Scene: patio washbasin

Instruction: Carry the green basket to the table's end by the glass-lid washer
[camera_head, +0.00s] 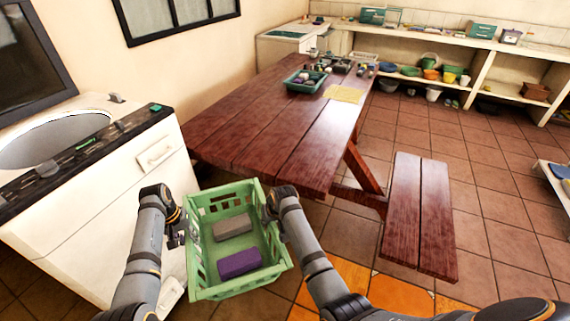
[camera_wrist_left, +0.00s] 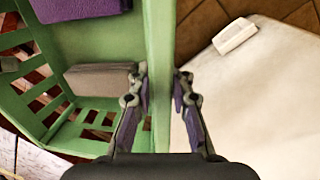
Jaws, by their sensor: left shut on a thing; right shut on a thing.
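The green basket (camera_head: 198,267) hangs in front of me at the near end of the wooden table (camera_head: 255,113), held between my two grippers. A grey block (camera_head: 233,228) and a purple block (camera_head: 240,262) lie inside it. My left gripper (camera_head: 178,236) is shut on the basket's left wall; in the left wrist view its fingers (camera_wrist_left: 160,88) sit on both sides of the green wall (camera_wrist_left: 160,50). My right gripper (camera_head: 268,208) is at the basket's right rim and is shut on it, its fingertips partly hidden. The washer (camera_head: 150,205) with the round glass lid (camera_head: 50,138) stands to the left.
A teal tray (camera_head: 305,82) with items and a yellow cloth (camera_head: 343,94) are at the table's far part. The table's near end is bare. A wooden bench (camera_head: 418,210) stands at the right. Shelves (camera_head: 480,65) with pots line the back wall.

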